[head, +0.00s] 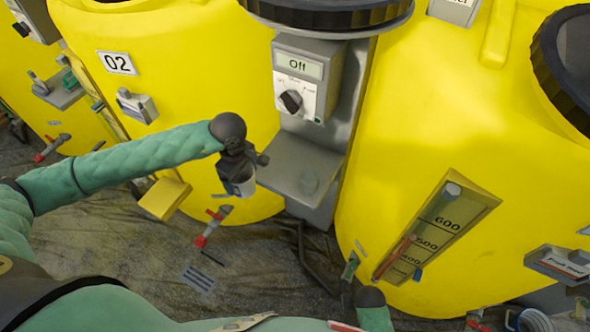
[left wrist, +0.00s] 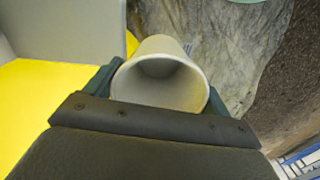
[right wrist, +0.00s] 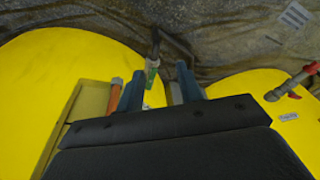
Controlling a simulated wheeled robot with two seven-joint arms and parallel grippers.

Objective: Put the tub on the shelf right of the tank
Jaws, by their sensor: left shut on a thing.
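A white tub (head: 241,184) is held in my left gripper (head: 238,172), just left of the grey shelf. The left wrist view shows the tub (left wrist: 160,78) between both fingers, its open mouth facing the camera and its inside empty. The grey shelf (head: 290,160) sticks out below the control panel, to the right of the yellow tank marked 02 (head: 180,80). The shelf is bare apart from a faint round mark.
A control box (head: 305,80) reading Off stands above the shelf. A second yellow tank (head: 420,130) with a level gauge (head: 436,225) rises to the right. A yellow block (head: 165,198) and a red-handled valve (head: 213,226) are low at left. A green-tipped fitting (right wrist: 152,70) lies beyond my right fingers.

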